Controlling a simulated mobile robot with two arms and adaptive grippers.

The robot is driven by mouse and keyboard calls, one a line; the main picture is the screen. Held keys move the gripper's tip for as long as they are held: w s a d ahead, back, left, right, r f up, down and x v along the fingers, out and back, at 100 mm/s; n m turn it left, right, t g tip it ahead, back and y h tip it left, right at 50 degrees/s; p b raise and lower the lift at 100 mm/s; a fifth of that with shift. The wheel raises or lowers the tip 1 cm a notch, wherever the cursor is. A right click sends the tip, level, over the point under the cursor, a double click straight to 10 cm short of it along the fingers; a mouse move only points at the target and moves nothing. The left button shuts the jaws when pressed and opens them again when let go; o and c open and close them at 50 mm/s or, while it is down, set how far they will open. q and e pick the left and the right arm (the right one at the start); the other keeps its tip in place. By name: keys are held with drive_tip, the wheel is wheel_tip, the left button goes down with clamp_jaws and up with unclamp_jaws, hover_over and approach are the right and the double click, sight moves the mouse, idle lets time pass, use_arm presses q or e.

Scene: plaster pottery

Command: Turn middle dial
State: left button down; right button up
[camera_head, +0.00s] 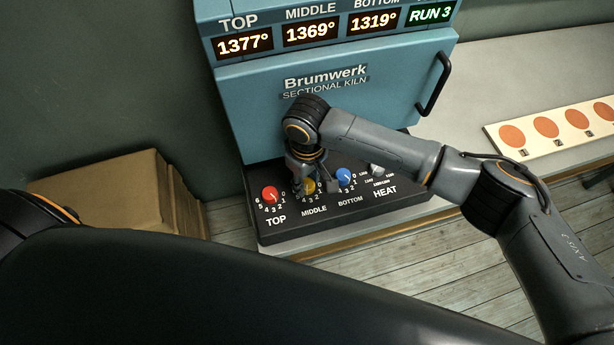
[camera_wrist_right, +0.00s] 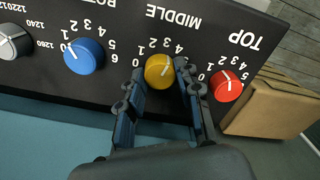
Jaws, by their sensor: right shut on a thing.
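The yellow middle dial (camera_wrist_right: 159,71) is on the black control panel (camera_head: 345,222), above the MIDDLE label in the head view. My right gripper (camera_head: 307,182) reaches down over it and hides much of it there. In the right wrist view the two fingers are on either side of the dial, shut on it. Its white pointer mark slants to the upper right, toward roughly the 3; the exact setting is hard to tell. The kiln's MIDDLE display (camera_head: 310,32) reads 1369°. My left gripper is out of view.
The red TOP dial (camera_wrist_right: 226,86) and blue BOTTOM dial (camera_wrist_right: 84,56) sit close on either side of the fingers. The grey HEAT dial (camera_wrist_right: 12,42) is farther off. A cardboard box (camera_head: 140,195) stands left of the panel. A board with orange discs (camera_head: 560,125) lies right.

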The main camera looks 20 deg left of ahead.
sight(307, 184)
drive_tip(key=n+p, duration=0.1)
drive_tip(key=n, duration=0.3)
drive_tip(key=shift+n, duration=0.3)
drive_tip(key=n, duration=1)
drive_tip(key=shift+n, duration=0.4)
drive_tip(key=shift+n+b, duration=0.35)
drive_tip(key=shift+n, duration=2.25)
drive_tip(key=o, duration=1.2)
drive_tip(key=shift+c, duration=0.2)
wheel_tip(307, 184, up, 12)
